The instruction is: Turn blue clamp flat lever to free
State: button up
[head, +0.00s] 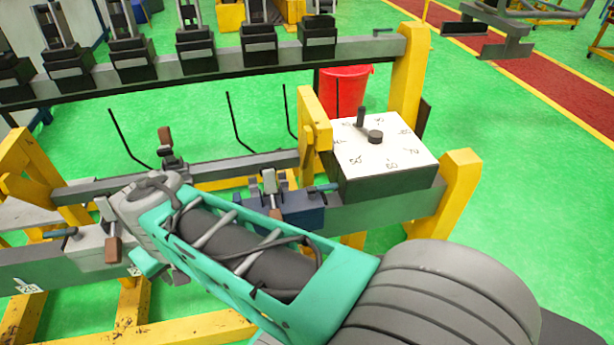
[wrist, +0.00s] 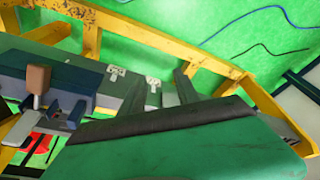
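The blue clamp (head: 292,210) sits on the grey beam in the middle of the head view, just beyond my green arm. It has a raised grey lever (head: 269,182) and a low flat lever with a dark teal handle (head: 323,188) to its right. In the wrist view, a blue clamp body (wrist: 62,80) with a brown-tipped lever (wrist: 38,82) is at the left. Its flat lever is not clear there. My gripper (wrist: 208,78) shows two dark fingers apart, with nothing visible between them, to the right of the blue body.
A grey clamp (head: 95,240) stands left on the near beam, and another clamp (head: 168,155) sits farther back. A white-topped dial box (head: 380,155) is right of the blue clamp. Yellow frame posts (head: 458,190) bound the right side. A red bucket (head: 345,90) stands behind.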

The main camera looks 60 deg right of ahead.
jog(key=d+r+m+g+p, duration=0.1)
jog(key=d+m+g+p, duration=0.3)
jog(key=d, duration=0.7)
jog(key=m+g+h+p, duration=0.2)
jog(key=m+h+p, duration=0.1)
jog(key=m, duration=1.8)
send_near(331, 185)
jog(key=shift+w, duration=0.2)
jog(key=shift+y, duration=0.3)
jog(key=x, duration=0.3)
jog(key=p+x, duration=0.1)
jog(key=x, duration=0.3)
jog(key=shift+s+d, duration=0.2)
jog(key=shift+d, duration=0.1)
jog(key=shift+f, duration=0.3)
jog(key=shift+c, duration=0.2)
